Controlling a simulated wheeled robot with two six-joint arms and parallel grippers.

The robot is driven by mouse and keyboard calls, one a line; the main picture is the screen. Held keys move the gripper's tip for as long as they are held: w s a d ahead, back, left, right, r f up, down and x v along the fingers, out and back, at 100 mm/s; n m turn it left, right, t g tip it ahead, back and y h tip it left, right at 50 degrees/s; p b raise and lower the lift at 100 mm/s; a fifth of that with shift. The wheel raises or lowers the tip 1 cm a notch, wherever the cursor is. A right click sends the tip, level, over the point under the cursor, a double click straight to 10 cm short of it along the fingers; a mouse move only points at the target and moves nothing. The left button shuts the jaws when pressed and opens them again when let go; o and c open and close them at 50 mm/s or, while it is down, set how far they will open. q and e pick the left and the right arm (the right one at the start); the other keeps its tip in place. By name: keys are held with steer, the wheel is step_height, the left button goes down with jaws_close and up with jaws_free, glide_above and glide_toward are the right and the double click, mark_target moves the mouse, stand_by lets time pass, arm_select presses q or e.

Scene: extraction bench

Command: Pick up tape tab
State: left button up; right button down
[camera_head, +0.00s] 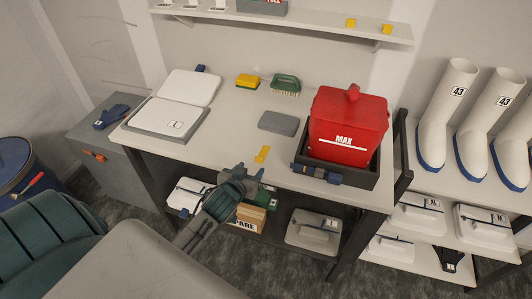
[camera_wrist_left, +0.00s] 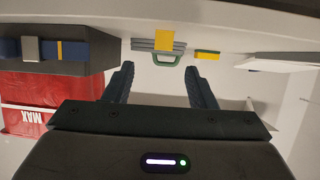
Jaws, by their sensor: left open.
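The yellow tape tab (camera_head: 262,154) lies on the pale bench top near its front edge, left of the red tub. In the left wrist view, which is upside down, the tab (camera_wrist_left: 164,40) shows near the top centre, overlapping the grey block behind it. My left gripper (camera_head: 248,174) is at the bench's front edge, just short of the tab. Its two fingers (camera_wrist_left: 159,72) are spread, with nothing between them; the tab lies beyond the fingertips, apart from them. My right gripper is not in either view.
A red tub (camera_head: 346,125) marked MAX stands in a dark tray (camera_head: 368,178) at right, with a blue strap at its front. Behind the tab are a grey block (camera_head: 278,123), a green brush (camera_head: 285,84) and a yellow sponge (camera_head: 248,81). Two yellow pieces (camera_head: 351,22) sit on the shelf.

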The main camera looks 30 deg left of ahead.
mark_target(258, 159)
arm_select(q)
steer(key=p+x, duration=0.1)
steer(key=x, duration=0.3)
steer(key=shift+w+f, duration=0.15)
steer(key=shift+w, duration=0.1)
steer(key=shift+w+a+f+p, duration=0.1)
steer(key=shift+w+a+p, duration=0.15)
steer(key=shift+w+p, duration=0.25)
steer(key=p+x, duration=0.1)
steer(key=x, duration=0.2)
steer(key=shift+a+f, duration=0.2)
steer(key=shift+w+f, duration=0.2)
steer(key=shift+w, duration=0.2)
steer(key=c, duration=0.9)
steer(key=shift+c, duration=0.7)
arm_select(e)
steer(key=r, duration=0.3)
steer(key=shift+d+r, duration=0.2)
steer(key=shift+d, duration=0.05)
